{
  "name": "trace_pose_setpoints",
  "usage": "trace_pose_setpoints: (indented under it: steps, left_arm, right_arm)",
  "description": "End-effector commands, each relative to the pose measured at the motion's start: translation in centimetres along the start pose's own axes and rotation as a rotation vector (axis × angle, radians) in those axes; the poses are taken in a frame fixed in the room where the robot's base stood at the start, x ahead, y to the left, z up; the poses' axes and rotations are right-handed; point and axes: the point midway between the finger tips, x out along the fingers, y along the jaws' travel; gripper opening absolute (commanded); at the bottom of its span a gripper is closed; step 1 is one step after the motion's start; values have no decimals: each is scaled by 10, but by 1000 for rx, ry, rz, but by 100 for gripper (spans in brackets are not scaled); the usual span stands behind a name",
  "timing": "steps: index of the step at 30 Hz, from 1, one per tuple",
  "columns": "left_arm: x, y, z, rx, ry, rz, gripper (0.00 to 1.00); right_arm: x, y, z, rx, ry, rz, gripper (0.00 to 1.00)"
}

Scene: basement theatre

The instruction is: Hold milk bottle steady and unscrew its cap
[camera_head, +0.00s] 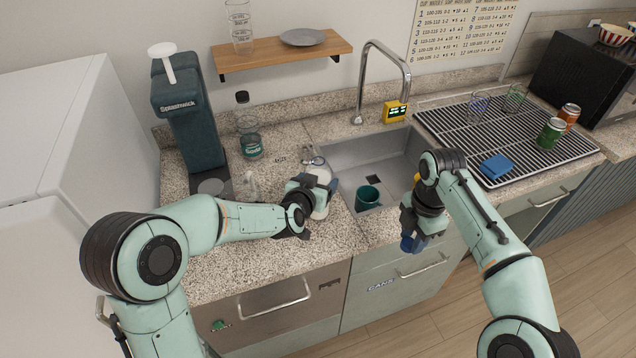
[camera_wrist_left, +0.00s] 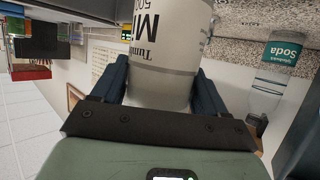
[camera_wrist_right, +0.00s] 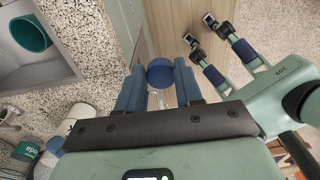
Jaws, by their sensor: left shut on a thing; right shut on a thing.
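The white milk bottle (camera_head: 321,172) stands at the counter, left of the sink. In the left wrist view, the bottle (camera_wrist_left: 165,60) with black lettering sits between the blue fingers. My left gripper (camera_head: 310,196) is shut around the bottle's body. My right gripper (camera_head: 411,238) is in front of the sink and counter edge, to the right of the bottle and apart from it. It is shut on a blue round cap (camera_wrist_right: 160,73), seen between its fingers in the right wrist view. The bottle's mouth is small in the head view and its detail is hard to make out.
The sink (camera_head: 345,155) holds a teal cup (camera_head: 367,197). A soda bottle (camera_head: 250,146) and a dark green dispenser (camera_head: 187,115) stand behind left. A drying rack (camera_head: 480,145) on the right holds glasses, cans and a blue sponge (camera_head: 496,166).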

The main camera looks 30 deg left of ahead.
Motion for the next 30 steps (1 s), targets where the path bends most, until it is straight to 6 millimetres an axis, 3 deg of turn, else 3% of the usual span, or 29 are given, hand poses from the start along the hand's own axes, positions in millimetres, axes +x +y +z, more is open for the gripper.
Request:
trace_pose_setpoints:
  steps: [9,10,12,23,30]
  left_arm:
    - [1,0,0,1,5,-1,0]
    - [1,0,2,0,1,0,80]
    - [1,0,1,0,1,0,99]
    - [0,0,-4,0,2,0,99]
    - [-37,-1,-2,0,5,-2,99]
  right_arm:
    - [4,-1,-1,0,2,-1,0]
    - [3,-1,0,0,1,-1,0]
    - [2,0,0,0,1,-1,0]
    - [-3,0,1,0,-2,1,0]
    - [8,-2,-2,0,4,-4,0]
